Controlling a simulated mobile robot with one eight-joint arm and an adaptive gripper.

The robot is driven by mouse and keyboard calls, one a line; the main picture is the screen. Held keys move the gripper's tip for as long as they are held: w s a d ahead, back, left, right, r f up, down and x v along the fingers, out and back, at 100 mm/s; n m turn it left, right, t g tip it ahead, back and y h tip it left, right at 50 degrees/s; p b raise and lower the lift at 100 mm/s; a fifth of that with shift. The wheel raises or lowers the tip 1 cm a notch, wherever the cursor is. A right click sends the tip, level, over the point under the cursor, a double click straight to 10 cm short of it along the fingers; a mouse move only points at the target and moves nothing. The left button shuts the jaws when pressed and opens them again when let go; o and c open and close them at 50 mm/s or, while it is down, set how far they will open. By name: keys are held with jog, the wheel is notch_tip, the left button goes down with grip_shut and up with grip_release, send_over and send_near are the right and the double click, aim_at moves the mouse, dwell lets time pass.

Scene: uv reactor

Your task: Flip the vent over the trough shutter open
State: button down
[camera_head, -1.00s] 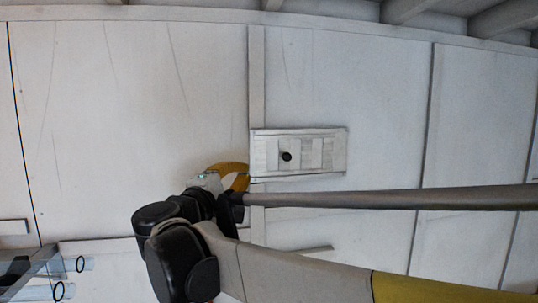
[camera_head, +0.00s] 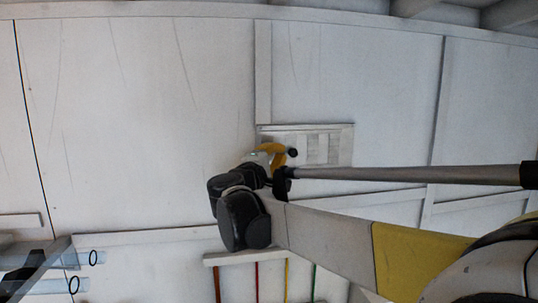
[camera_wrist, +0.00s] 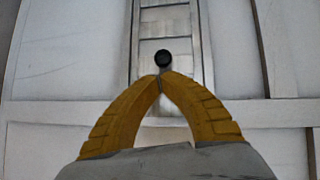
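The vent shutter (camera_head: 335,144) is a pale slatted rectangular panel in a frame on the white wall, right of centre in the head view. A round black knob (camera_head: 293,152) sits on it. In the wrist view the shutter (camera_wrist: 165,25) runs up the middle, with the knob (camera_wrist: 163,58) on it. My gripper (camera_head: 283,154) is at the panel's left part, close to the knob. In the wrist view the yellow fingers (camera_wrist: 162,78) meet at their tips just below the knob, with nothing visible between them. Whether they touch the knob or panel I cannot tell.
The wall around the shutter is flat, with raised battens (camera_head: 263,70). Several coloured rods (camera_head: 257,280) hang from a rail below my arm. Clear tubes (camera_head: 85,257) stick out at the lower left. Ceiling beams run along the top.

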aim_at(295, 152)
jog(key=shift+d, duration=0.25)
jog(key=shift+w, duration=0.2)
jog(key=d, duration=0.4)
jog(key=shift+w, duration=0.35)
jog(key=shift+a, duration=0.15)
